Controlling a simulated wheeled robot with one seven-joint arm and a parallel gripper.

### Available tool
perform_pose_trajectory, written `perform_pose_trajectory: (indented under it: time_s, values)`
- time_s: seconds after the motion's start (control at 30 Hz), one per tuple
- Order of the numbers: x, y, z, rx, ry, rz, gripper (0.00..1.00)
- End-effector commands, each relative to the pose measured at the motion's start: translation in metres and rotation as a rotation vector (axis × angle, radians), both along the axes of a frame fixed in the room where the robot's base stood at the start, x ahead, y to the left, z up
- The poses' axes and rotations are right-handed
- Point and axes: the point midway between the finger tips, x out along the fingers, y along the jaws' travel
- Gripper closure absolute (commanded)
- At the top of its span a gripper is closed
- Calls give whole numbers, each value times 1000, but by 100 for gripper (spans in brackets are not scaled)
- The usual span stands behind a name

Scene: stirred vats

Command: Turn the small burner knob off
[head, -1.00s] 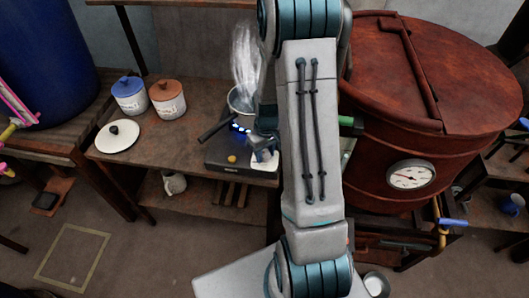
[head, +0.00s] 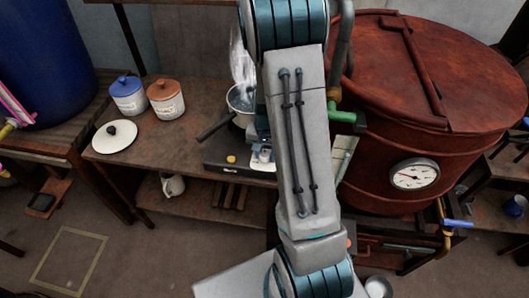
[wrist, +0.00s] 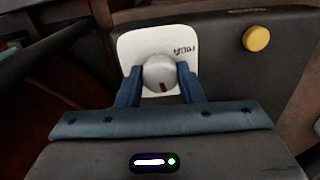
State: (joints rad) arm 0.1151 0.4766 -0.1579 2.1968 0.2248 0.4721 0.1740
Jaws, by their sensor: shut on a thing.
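The small burner knob (wrist: 159,73) is a round silvery knob with a dark red mark on its near side, in the wrist view. It sits on a white plate (wrist: 130,45) with dark lettering, on the dark burner body (wrist: 225,65). My gripper (wrist: 158,78) is shut on the knob, one blue finger on each side. In the head view my gripper (head: 262,146) is at the right part of the burner (head: 215,165), mostly hidden by my arm. The knob itself is hidden there.
A steaming pot (head: 236,104) stands on the burner, its dark handle pointing left. Two lidded jars, blue (head: 128,95) and brown (head: 166,98), and a white lid (head: 115,136) lie left. A red vat (head: 430,100) stands right.

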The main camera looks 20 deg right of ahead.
Motion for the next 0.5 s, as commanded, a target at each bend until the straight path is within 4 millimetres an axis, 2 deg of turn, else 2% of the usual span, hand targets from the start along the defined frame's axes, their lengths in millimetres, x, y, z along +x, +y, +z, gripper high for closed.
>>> perform_pose_trajectory:
  time_s: [0.2,0.5]
  values:
    - [1,2,1,1,-2,-106,89]
    - [1,2,1,2,-2,-168,89]
